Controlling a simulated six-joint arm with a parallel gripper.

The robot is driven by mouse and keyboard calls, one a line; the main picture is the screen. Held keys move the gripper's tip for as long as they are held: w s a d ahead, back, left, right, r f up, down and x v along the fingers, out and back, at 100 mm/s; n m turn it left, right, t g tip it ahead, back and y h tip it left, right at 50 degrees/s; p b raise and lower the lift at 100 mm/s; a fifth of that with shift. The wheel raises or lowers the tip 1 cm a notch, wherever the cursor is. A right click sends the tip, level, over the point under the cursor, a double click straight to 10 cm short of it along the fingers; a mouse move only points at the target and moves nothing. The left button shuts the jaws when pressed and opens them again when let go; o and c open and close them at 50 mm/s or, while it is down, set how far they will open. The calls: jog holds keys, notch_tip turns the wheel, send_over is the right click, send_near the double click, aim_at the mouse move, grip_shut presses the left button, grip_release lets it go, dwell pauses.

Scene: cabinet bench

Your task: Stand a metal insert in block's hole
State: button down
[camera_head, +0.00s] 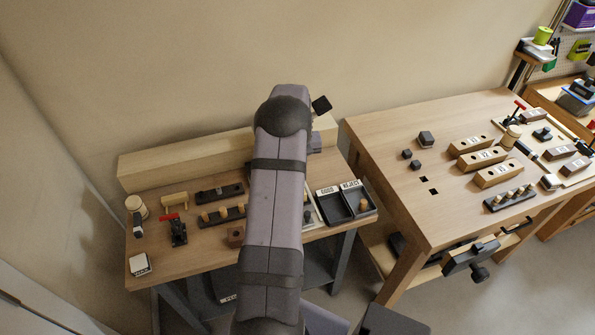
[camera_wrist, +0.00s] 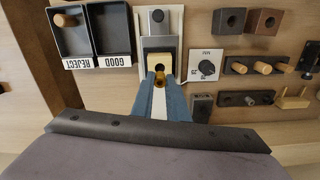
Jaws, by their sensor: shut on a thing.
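In the wrist view my gripper (camera_wrist: 161,88) has its blue fingers closed around a small brass-coloured metal insert (camera_wrist: 159,79). The insert sticks out past the fingertips, over a grey fixture on a pale plate (camera_wrist: 176,22). I cannot tell whether it touches the fixture. A dark grey block (camera_wrist: 229,20) and a brown block (camera_wrist: 264,21), each with a hole, stand apart from the gripper at the upper right. The brown block (camera_head: 235,236) also shows beside my arm in the head view. My arm hides the gripper and insert in the head view.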

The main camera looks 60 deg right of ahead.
jog(key=shift+f+b, duration=0.8)
jog(key=shift+f, duration=0.85)
jog(key=shift+f+b, duration=0.45)
jog(key=shift+f, duration=0.6)
dwell(2.0)
jog(key=c, duration=1.6)
grip_release()
jog(key=shift+c, duration=0.2)
jog(key=shift+o, duration=0.8)
jog(key=shift+r, duration=0.15)
jog(key=shift+r+p, duration=2.45)
jog(key=shift+r, duration=0.95)
